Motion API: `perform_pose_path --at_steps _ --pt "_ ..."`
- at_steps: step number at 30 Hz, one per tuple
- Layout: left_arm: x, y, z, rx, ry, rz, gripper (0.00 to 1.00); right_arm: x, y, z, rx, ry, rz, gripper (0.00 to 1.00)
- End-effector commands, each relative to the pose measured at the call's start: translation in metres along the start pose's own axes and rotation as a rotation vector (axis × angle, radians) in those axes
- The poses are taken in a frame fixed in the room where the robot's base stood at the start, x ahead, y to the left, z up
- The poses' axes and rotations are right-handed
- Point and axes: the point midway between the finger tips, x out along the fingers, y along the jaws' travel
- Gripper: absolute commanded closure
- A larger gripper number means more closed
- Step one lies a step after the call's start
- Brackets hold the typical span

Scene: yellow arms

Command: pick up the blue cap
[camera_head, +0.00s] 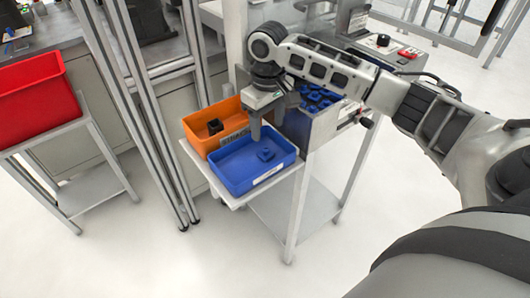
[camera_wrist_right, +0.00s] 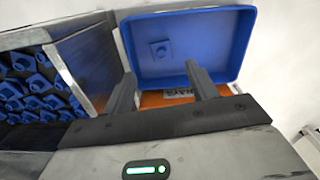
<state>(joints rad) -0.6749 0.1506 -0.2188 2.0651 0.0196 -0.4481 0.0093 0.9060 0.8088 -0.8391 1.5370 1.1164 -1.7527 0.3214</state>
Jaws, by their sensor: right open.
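A single blue cap (camera_head: 266,154) lies in the blue bin (camera_head: 233,182) on the small white stand. In the right wrist view the cap (camera_wrist_right: 160,49) sits on the bin floor, towards the left side, and the bin's rim (camera_wrist_right: 190,10) runs along the top. My right gripper (camera_head: 262,137) is above the back part of the blue bin, pointing down. In the right wrist view its two fingers (camera_wrist_right: 157,80) are apart with nothing between them, and the cap lies beyond them. My left gripper is in neither view.
An orange bin (camera_head: 198,118) with a dark part (camera_head: 214,127) stands behind the blue bin. A metal container with several blue caps (camera_wrist_right: 35,85) is beside the bins, its wall (camera_wrist_right: 90,55) close to my right fingers. A red bin (camera_head: 30,93) stands on a separate stand at left.

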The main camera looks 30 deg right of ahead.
Motion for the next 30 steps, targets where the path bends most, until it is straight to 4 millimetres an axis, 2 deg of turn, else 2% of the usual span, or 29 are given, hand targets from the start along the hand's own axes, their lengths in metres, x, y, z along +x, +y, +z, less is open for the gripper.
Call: perform_pose_path --at_steps 1,3,11,18,22,28,29,30 --pt "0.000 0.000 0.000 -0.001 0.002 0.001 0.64 0.011 -0.001 0.001 -0.001 -0.003 -0.001 0.42" --pt "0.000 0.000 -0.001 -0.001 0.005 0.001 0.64 0.020 0.000 0.000 -0.001 0.000 0.000 0.42" --pt "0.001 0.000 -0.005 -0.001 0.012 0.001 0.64 0.039 -0.001 -0.001 -0.002 0.000 -0.001 0.42" --pt "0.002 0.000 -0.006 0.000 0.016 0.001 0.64 0.074 -0.002 -0.003 -0.001 -0.001 0.001 0.42" --pt "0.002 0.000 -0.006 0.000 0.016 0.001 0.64 0.083 -0.002 -0.003 -0.002 0.001 0.001 0.42" --pt "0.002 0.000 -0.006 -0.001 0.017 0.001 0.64 0.083 -0.002 -0.003 -0.002 0.002 0.001 0.42" --pt "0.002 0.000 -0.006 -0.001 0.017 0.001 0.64 0.083 -0.002 -0.003 -0.002 0.002 0.001 0.45" --pt "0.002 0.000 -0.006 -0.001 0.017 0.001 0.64 0.083 -0.002 -0.003 -0.002 0.002 0.001 0.56"
